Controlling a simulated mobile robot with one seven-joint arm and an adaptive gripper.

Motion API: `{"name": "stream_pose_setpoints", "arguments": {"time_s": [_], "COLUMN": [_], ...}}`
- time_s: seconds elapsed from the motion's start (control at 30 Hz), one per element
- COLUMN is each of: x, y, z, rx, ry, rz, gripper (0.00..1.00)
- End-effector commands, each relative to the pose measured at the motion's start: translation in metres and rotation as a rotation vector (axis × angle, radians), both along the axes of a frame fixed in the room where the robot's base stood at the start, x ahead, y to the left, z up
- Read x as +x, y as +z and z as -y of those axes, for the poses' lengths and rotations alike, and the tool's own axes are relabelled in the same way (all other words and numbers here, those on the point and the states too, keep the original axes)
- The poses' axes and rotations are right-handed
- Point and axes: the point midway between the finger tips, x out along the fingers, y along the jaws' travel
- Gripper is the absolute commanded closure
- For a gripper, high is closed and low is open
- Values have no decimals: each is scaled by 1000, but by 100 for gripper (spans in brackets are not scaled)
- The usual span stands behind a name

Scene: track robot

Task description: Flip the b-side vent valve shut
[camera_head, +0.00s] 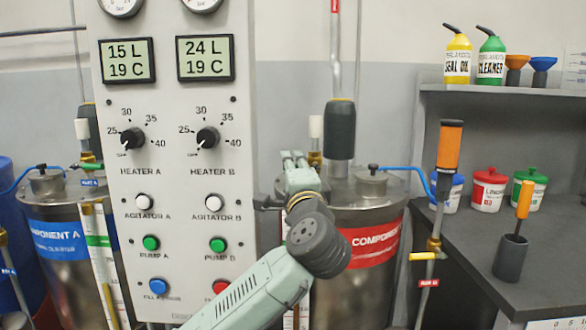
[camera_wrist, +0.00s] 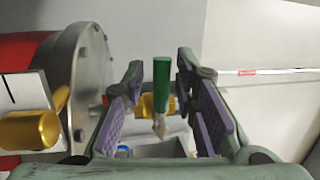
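In the wrist view the valve's green handle (camera_wrist: 161,82) stands between the two purple-padded fingers of my gripper (camera_wrist: 163,98). The fingers are apart, with a visible gap on each side of the handle. Brass valve parts (camera_wrist: 148,105) show behind the handle. In the head view my gripper (camera_head: 292,160) is over the near left side of the B tank (camera_head: 365,243), which has a red label. A brass fitting (camera_head: 315,159) with a white cylinder on top stands just beyond it. The green handle is hidden there by my gripper.
The control panel (camera_head: 180,170) stands close on the left of my gripper. A dark bench (camera_head: 470,245) is at the right. A brass knob (camera_wrist: 30,130) is near my left finger.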

Motion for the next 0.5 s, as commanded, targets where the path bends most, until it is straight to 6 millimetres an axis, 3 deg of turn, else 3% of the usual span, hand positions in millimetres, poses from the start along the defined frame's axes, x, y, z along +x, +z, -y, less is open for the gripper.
{"name": "stream_pose_setpoints", "arguments": {"time_s": [0.37,0.5], "x": [-2,-16], "y": [0,-3], "z": [0,3], "rx": [1,0], "ry": [0,-2], "rz": [1,2], "gripper": [68,68]}}
